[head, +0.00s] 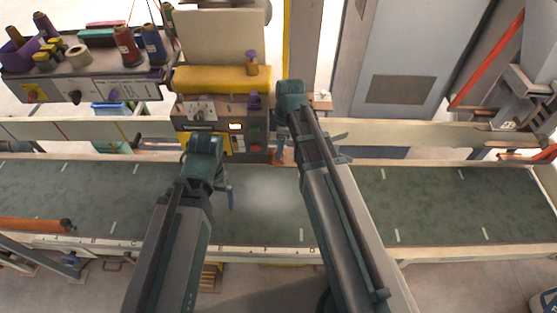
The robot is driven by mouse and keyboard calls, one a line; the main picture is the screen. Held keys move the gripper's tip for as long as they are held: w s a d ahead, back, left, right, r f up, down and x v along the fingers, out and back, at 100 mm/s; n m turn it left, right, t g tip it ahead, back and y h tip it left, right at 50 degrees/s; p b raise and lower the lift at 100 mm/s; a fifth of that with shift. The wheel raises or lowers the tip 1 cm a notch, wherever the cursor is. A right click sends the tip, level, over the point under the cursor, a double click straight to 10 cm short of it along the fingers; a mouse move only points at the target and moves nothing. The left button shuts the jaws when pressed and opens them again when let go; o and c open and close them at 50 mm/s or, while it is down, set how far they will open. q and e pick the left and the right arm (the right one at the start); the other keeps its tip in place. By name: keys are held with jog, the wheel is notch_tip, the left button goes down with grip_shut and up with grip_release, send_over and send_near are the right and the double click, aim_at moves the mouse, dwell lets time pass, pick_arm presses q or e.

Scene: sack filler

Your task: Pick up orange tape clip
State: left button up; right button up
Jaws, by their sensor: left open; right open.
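I cannot pick out the orange tape clip with certainty. A small orange-brown piece with a purple top (251,67) stands by the yellow roll at the back of the machine. My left gripper (230,196) is low over the green belt, open, with nothing visible in it. My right gripper (279,150) hangs below its wrist, close to the front of the machine's control box, open. A small orange patch shows beside it, too small to name. My arms hide part of the belt and the machine front.
The green conveyor belt (430,205) runs across the view between pale rails and is mostly bare. The control box (243,145) stands behind it. Thread spools (126,45) and a tape roll (78,56) sit on the upper left panel. An orange bar (35,225) lies at the left.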

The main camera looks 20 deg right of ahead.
notch_tip(320, 180, down, 2)
jog(key=shift+a+f+b, duration=0.15)
jog(key=shift+b, duration=0.5)
grip_shut()
